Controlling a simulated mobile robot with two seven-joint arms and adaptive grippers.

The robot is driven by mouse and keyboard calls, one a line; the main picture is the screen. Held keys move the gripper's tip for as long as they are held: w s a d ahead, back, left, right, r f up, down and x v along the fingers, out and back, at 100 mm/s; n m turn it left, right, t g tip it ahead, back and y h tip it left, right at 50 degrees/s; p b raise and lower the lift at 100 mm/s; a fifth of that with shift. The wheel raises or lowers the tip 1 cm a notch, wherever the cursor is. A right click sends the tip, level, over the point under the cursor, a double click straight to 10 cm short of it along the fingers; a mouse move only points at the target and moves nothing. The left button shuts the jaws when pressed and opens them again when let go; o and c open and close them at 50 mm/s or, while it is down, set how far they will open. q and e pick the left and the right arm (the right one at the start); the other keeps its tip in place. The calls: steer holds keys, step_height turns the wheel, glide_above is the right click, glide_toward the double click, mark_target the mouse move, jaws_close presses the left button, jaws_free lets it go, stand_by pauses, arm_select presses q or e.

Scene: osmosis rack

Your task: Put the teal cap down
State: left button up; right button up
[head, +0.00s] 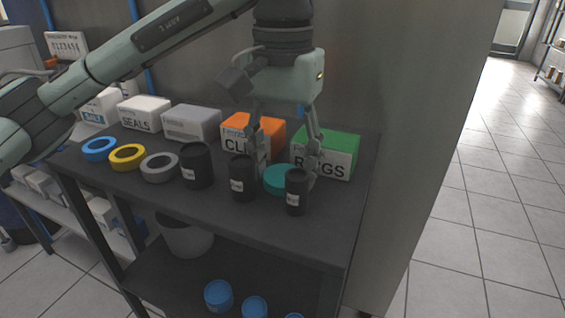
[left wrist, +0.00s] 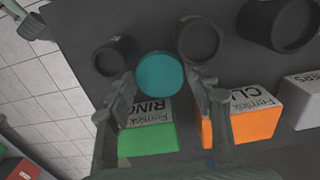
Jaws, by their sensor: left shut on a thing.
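The teal cap (head: 279,180) is a round flat disc at the right part of the dark shelf top (head: 335,225). It is between the fingers of my left gripper (head: 287,176), which comes down from above and is shut on it. In the left wrist view the teal cap (left wrist: 160,74) shows its round face between the two fingers (left wrist: 163,82). The cap is low, close to the shelf top. I cannot tell whether it touches it. The small black canisters hide part of it in the head view.
Two black canisters (head: 243,178) (head: 297,191) stand just in front of the cap, and a larger one (head: 197,166) is to their left. An orange box (head: 253,135) and a green box (head: 326,152) stand behind. Blue, yellow and grey rings (head: 160,167) lie at left.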

arm_select(q)
steer(key=shift+f, duration=0.15)
arm_select(e)
steer(key=shift+w+a, duration=0.1)
steer(key=shift+a, duration=0.1)
arm_select(q)
steer(key=o, duration=0.8)
arm_select(e)
steer(key=shift+a+r, duration=0.1)
steer(key=shift+r, duration=0.35)
